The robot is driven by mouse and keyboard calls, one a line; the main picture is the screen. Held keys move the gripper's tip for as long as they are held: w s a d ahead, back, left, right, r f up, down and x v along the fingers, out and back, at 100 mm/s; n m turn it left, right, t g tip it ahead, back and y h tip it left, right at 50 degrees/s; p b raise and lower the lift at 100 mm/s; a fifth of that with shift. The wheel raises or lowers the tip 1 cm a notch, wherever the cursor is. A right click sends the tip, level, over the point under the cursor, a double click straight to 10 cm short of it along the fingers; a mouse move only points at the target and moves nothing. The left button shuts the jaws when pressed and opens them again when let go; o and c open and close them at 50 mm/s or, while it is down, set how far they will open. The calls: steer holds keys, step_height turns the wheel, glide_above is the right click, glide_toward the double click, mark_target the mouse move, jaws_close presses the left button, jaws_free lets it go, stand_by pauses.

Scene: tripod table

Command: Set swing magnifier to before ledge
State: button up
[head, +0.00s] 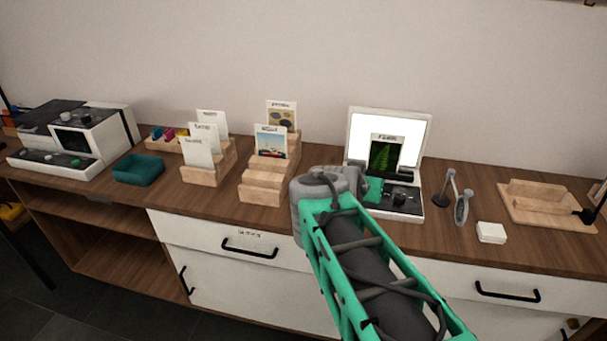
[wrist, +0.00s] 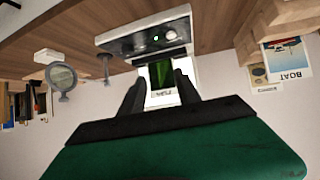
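The swing magnifier (head: 462,208) is a grey round-rimmed lens beside a small dark stand with an upright post (head: 450,187), right of the white light box. In the upside-down wrist view the round lens (wrist: 62,77) is at the left, with the post (wrist: 105,69) beside it. A wooden board with a raised ledge (head: 541,207) lies farther right. My gripper (wrist: 160,78) has its dark fingers apart in front of the light box; nothing is clearly held. A green picture card (head: 384,153) shows beyond the fingers. In the head view my arm hides the fingertips.
The light box (head: 413,200) with knobs and lit panel stands close to my gripper. A white block (head: 491,232) sits near the front edge, between magnifier and board. Wooden card racks (head: 262,185), a teal tray (head: 138,169) and a white machine (head: 85,135) stand left.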

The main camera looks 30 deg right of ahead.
steer(key=w+a+r+n+y+p, duration=0.1)
steer(key=a+n+y+p, duration=0.4)
steer(key=a, duration=0.9)
steer(key=r+p, duration=0.1)
steer(key=p, duration=0.2)
steer(key=shift+w+a+r, duration=0.2)
steer(key=shift+w+r, duration=0.15)
steer(key=shift+r, duration=0.05)
